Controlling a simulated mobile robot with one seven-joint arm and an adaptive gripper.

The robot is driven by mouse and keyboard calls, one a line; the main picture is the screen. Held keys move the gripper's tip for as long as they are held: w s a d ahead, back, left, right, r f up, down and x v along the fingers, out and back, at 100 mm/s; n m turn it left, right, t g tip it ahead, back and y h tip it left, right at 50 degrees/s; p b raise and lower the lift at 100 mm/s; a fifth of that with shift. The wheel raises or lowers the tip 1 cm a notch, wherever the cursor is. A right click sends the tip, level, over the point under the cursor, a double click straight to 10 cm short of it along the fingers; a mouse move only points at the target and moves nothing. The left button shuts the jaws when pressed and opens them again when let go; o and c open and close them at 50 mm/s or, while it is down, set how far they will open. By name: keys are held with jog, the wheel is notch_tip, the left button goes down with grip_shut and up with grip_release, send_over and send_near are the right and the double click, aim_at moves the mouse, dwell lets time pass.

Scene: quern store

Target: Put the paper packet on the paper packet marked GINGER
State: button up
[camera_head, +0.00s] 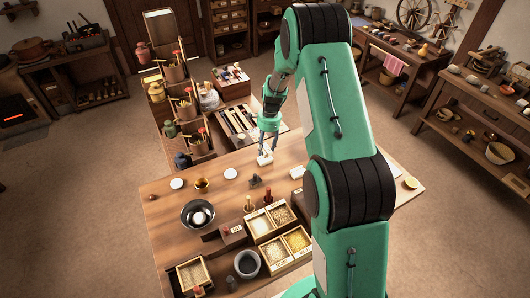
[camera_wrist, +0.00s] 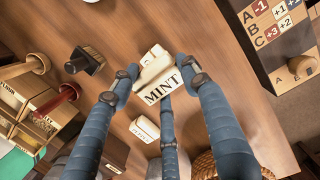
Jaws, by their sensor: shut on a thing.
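My gripper (camera_head: 265,150) is shut on a white paper packet (camera_head: 265,159) over the wooden table. In the wrist view my gripper's blue fingers (camera_wrist: 150,95) close around this packet (camera_wrist: 158,80), whose front reads MINT. A second pale packet (camera_wrist: 145,128) lies on the table close by, apart from the held one. Its small label is too small to read surely. It also shows in the head view (camera_head: 297,172), partly beside my arm. I cannot tell how high the held packet is above the table.
A dark block with a knob (camera_head: 255,181) stands near the packets. Grain boxes (camera_head: 262,224), a grey mortar (camera_head: 247,264) and a dark bowl (camera_head: 190,222) stand toward the front. A lettered board (camera_wrist: 275,50) lies at the wrist view's upper right. Bare tabletop surrounds the packets.

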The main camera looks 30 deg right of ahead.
aim_at(266, 147)
jog(key=shift+f+b, duration=0.55)
jog(key=shift+f, duration=1.2)
jog(key=shift+f, duration=0.1)
jog(key=shift+c, duration=0.2)
jog(key=o, duration=1.1)
jog(key=r+p, duration=0.1)
jog(key=r, duration=0.3)
jog(key=d+r, duration=0.1)
jog(key=r, duration=0.3)
jog(key=r+p, duration=0.1)
jog(key=r, duration=0.3)
jog(key=shift+d+p, duration=0.25)
jog(key=shift+p, duration=0.05)
jog(key=shift+r, duration=0.1)
